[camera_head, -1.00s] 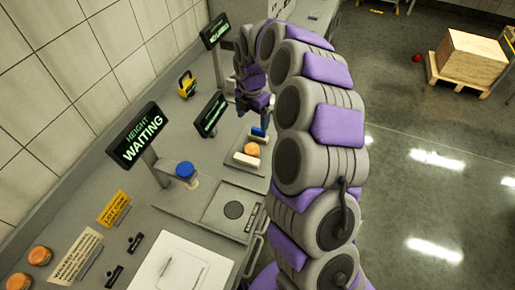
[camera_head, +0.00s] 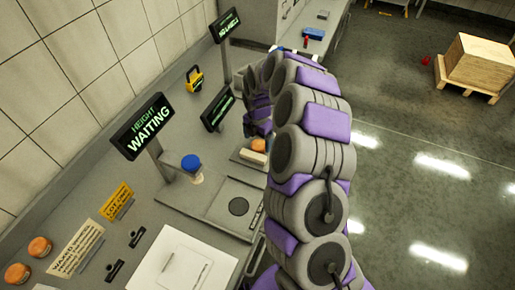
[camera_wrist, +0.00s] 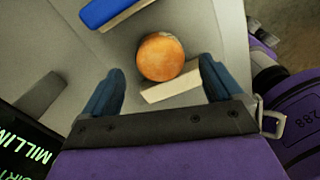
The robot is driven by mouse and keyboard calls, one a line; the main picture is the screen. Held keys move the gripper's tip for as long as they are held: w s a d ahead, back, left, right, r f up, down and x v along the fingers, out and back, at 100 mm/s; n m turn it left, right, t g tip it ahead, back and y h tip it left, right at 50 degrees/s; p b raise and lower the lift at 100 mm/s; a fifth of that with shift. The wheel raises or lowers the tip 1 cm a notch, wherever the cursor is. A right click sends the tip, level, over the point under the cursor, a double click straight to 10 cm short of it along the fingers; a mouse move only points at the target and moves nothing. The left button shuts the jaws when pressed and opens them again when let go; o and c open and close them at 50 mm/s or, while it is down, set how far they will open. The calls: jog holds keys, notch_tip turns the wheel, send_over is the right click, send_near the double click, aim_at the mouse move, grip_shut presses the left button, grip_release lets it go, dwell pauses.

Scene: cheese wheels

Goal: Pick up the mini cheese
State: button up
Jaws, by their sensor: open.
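The mini cheese, a small round orange wheel (camera_wrist: 160,57), lies on a light grey surface in the wrist view. My gripper (camera_wrist: 161,78) is open, with one dark blue finger on each side of the picture and the cheese between and slightly beyond the tips. I see no finger touching the cheese. A cream block (camera_wrist: 170,87) lies right beside the cheese on the gripper's side. A blue-topped block (camera_wrist: 108,12) lies on the far side.
A display on a post (camera_head: 217,107) stands close to the left of my gripper. A larger display reading "HEIGHT WAITING" (camera_head: 146,128) and a blue-capped object (camera_head: 191,165) stand nearer. Two orange rounds (camera_head: 28,260) lie at the front left. A yellow object (camera_head: 194,80) is farther back.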

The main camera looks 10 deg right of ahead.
aim_at(258, 144)
notch_tip(258, 144, down, 3)
jog(key=shift+f, duration=0.2)
jog(key=shift+d+r, duration=0.1)
jog(key=shift+d, duration=0.1)
jog(key=shift+c, duration=0.6)
jog(key=shift+a, duration=0.2)
jog(key=c, duration=1.1)
